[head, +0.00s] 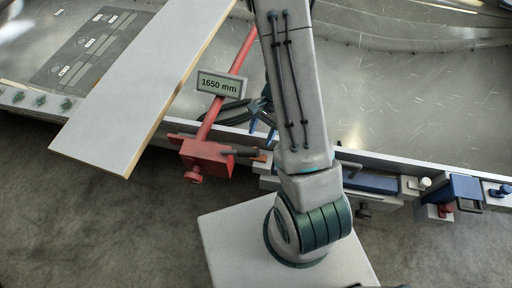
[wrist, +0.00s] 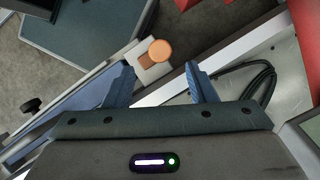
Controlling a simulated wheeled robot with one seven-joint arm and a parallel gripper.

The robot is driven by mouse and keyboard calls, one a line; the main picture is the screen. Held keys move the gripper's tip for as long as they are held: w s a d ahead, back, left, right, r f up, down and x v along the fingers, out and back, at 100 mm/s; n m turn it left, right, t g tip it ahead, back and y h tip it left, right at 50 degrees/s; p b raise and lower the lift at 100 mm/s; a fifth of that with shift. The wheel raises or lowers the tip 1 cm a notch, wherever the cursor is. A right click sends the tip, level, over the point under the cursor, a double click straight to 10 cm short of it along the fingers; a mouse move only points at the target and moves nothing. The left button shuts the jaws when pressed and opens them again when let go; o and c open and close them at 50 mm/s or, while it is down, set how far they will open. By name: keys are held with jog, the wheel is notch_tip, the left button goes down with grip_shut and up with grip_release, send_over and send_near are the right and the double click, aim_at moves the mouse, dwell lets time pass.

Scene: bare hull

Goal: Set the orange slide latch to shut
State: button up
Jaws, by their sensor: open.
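The orange slide latch shows in the wrist view as a round orange knob (wrist: 160,50) on a white block, just beyond my fingertips and between their lines. In the head view only a small orange patch of the latch (head: 262,157) shows at the hull's front edge, partly hidden by my arm. My gripper (wrist: 158,78) is open with its two blue fingers apart and nothing between them. In the head view my gripper (head: 262,124) is above the panel, just behind that edge. I cannot tell whether a finger touches the knob, nor the latch's position.
A red clamp (head: 208,158) with a bar and a "1650 mm" sign (head: 219,85) stands left of my arm. A pale board (head: 145,85) lies further left. A dark cable (wrist: 262,82) lies close by. A blue latch with a white knob (head: 425,183) and a blue bracket (head: 466,187) line the edge at right.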

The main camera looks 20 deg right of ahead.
jog(key=b+x, duration=0.1)
jog(key=x, duration=0.5)
jog(key=shift+s+a+f, duration=0.1)
jog(key=shift+a+f, duration=0.05)
jog(key=shift+f, duration=0.2)
grip_shut()
jog(key=shift+s+d+b, duration=0.15)
jog(key=shift+s+d, duration=0.25)
jog(key=shift+d, duration=0.3)
jog(key=shift+s+d+b, duration=0.15)
jog(key=shift+s+d, duration=0.2)
jog(key=shift+d, duration=0.35)
jog(key=shift+s+d+b, duration=0.15)
jog(key=shift+s+d, duration=0.25)
jog(key=shift+d, duration=0.25)
grip_release()
jog(key=shift+a, duration=0.1)
jog(key=shift+r, duration=0.1)
jog(key=p+v, duration=0.2)
jog(key=v, duration=1.1)
jog(key=shift+d+r, duration=0.2)
jog(key=shift+r, duration=0.1)
